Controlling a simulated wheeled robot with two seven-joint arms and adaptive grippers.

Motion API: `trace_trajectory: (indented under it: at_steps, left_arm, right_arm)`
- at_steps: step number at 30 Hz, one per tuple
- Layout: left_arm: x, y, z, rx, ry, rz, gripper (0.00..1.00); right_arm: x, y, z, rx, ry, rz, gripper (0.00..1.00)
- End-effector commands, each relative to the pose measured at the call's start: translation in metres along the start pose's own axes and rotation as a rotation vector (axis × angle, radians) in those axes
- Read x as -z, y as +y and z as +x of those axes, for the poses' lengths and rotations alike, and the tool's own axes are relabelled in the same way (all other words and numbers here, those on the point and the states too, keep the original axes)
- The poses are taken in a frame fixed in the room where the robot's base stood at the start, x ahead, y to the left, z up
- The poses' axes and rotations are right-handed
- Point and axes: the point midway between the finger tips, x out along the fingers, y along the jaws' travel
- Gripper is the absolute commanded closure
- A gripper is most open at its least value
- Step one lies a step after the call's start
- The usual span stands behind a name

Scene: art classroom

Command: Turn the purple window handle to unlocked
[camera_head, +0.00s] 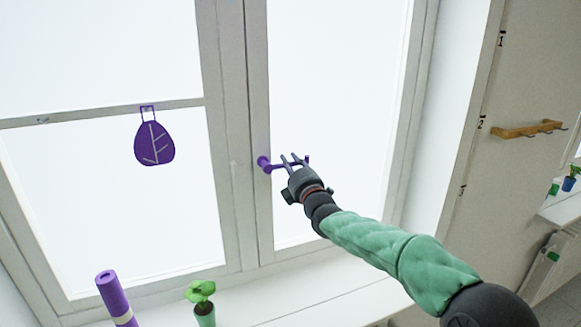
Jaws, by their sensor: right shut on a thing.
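The purple window handle (264,163) is mounted on the frame strip between the two window panes. Its round base sits at the left and its lever points to the right, roughly level. My right gripper (294,161) reaches in from the lower right and is shut on the lever, with its fingers around it near the outer part. A small bit of the lever's end shows to the right of the fingers. The window (240,140) is closed, as far as I can see. My left gripper is not in view.
A purple roll (113,294) and a potted plant (203,308) stand at the sill (335,292) below. A wooden hook rack (528,130) is on the wall to the right. The space around the handle is clear.

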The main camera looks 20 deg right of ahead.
Motion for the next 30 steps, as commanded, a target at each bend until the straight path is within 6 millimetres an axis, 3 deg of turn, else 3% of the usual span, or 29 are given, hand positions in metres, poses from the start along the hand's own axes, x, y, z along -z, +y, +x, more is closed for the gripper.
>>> trace_trajectory:
  at_steps: [11, 12, 14, 15, 25, 30]
  left_arm:
    - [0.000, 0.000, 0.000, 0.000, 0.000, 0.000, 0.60]
    - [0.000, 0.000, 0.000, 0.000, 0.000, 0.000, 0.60]
    - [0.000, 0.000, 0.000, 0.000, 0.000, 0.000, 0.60]
    - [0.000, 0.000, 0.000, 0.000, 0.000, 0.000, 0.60]
    - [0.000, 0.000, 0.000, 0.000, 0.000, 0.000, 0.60]
    - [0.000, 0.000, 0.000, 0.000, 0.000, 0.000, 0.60]
  right_arm:
    - [0.001, 0.000, 0.000, 0.001, 0.004, -0.010, 1.00]
    - [0.001, 0.000, 0.000, 0.001, 0.003, -0.010, 0.71]
    - [0.001, 0.000, 0.000, 0.001, 0.003, -0.009, 0.54]
    - [0.001, 0.000, 0.000, 0.001, 0.003, -0.009, 0.51]
    - [0.000, 0.000, -0.001, 0.000, 0.002, -0.006, 0.51]
    - [0.000, 0.001, -0.013, -0.001, 0.001, -0.006, 0.51]
